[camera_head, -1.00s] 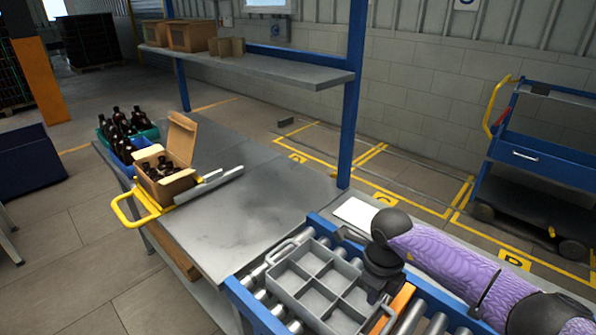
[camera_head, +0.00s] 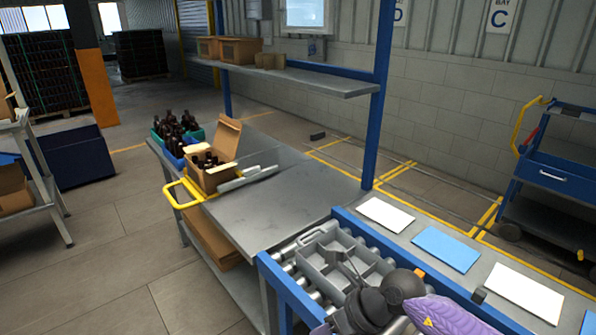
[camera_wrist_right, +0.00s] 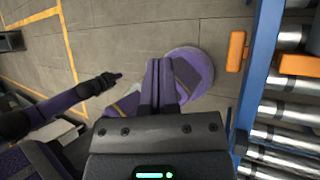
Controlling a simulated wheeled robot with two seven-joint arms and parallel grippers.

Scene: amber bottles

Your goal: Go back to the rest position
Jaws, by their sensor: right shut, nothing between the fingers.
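My right gripper (camera_wrist_right: 160,88) shows in the right wrist view.
A grey divided tray (camera_head: 318,262) sits on the roller conveyor (camera_head: 281,272), partly hidden by my arm. White and blue sheets (camera_head: 445,248) lie on the counter behind. The grey table (camera_head: 290,205) holds an open carton (camera_head: 212,180) of amber bottles.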

